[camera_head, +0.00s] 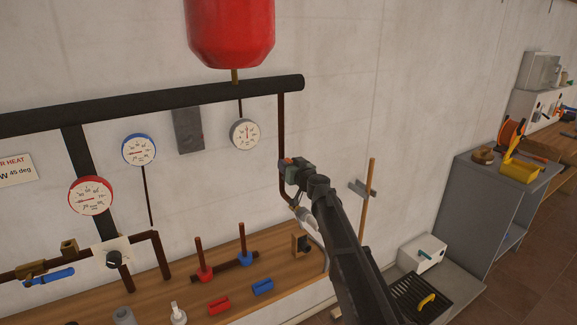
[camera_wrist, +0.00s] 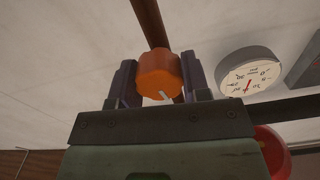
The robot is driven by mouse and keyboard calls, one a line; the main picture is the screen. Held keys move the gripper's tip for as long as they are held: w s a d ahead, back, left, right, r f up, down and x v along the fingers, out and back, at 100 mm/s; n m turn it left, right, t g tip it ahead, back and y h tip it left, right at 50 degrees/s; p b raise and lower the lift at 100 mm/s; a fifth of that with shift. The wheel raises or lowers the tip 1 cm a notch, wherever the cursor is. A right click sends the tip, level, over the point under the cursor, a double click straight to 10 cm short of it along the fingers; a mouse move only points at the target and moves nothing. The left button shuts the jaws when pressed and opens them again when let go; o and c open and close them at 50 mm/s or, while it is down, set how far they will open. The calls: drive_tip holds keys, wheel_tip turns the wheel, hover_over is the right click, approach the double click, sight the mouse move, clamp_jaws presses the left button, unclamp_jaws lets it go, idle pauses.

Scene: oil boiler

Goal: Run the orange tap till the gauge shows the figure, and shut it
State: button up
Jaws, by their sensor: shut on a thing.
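The orange tap (camera_wrist: 159,75) is a round knob with a pale pointer mark, on a brown vertical pipe. My gripper (camera_wrist: 158,80) is shut on it, one finger on each side, in the wrist view. A white-faced gauge with a grey rim (camera_head: 245,134) hangs left of the tap under the black pipe. It also shows in the wrist view (camera_wrist: 250,73), turned over, with a red needle. Its figures are too small to read surely.
A red tank (camera_head: 230,35) hangs above the black pipe (camera_head: 200,92). A blue gauge (camera_head: 139,149) and a red gauge (camera_head: 90,195) are further left. A wooden bench (camera_head: 225,278) below holds red and blue parts. A grey cabinet (camera_head: 487,200) stands right.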

drive_tip(key=shift+m, duration=0.9)
drive_tip(key=o, duration=0.9)
drive_tip(key=shift+o, duration=0.2)
drive_tip(key=v, duration=1)
drive_tip(key=shift+s+d, duration=0.2)
drive_tip(key=shift+s, duration=0.1)
